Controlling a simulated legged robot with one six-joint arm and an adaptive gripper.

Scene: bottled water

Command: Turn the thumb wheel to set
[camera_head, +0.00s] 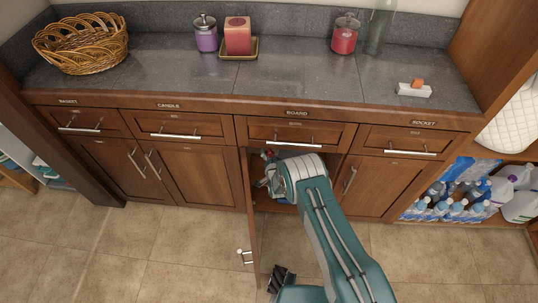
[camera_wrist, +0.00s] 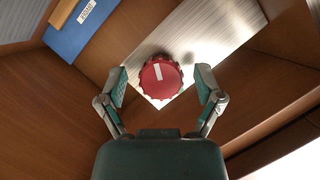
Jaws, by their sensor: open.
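The thumb wheel (camera_wrist: 161,79) is a red ribbed knob with a white pointer line, mounted on a shiny metal plate (camera_wrist: 219,28) inside the cabinet. In the wrist view my gripper (camera_wrist: 162,88) is open, with one finger on each side of the wheel; a gap shows between each finger and the wheel. The pointer line looks close to upright in this view, tilted slightly left. In the head view my arm reaches into the open cabinet under the drawer marked BOARD, and the wheel is hidden there.
Wooden cabinet walls (camera_wrist: 50,120) close in around the gripper. A blue panel with a small white label (camera_wrist: 86,12) is at upper left. The open cabinet door (camera_head: 252,215) stands left of my arm. Bottled water (camera_head: 450,197) sits on a low shelf at the right.

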